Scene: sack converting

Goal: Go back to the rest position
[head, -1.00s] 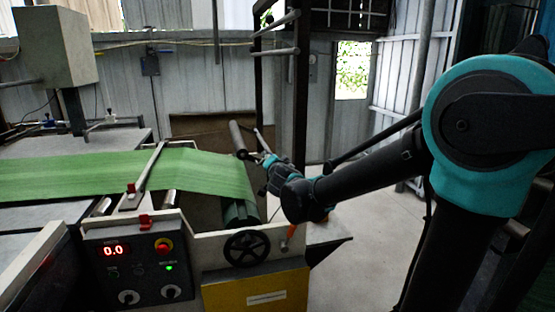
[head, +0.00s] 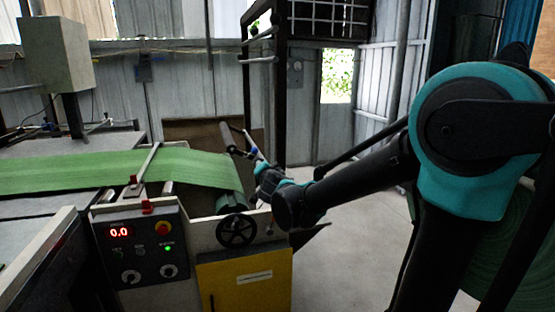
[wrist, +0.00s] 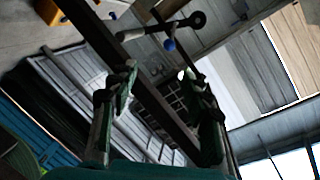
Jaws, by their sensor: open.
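My gripper (head: 258,160) shows small in the head view, at the far end of my teal and black arm. It is over the right end of the machine, near the green woven web where it runs down over a roller. In the wrist view my gripper (wrist: 157,100) has its two fingers wide apart, with nothing between them. Behind the fingers are a dark post, corrugated wall panels and the roof. Whether the gripper touches the grey roller bar behind it in the head view is hard to tell.
The green web (head: 120,172) lies across the machine bed. A control panel (head: 140,248) reading 0.0, a black handwheel (head: 236,231) and a yellow cabinet (head: 245,284) face me. A dark upright frame (head: 279,100) stands behind. Open floor (head: 350,250) lies right of the machine.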

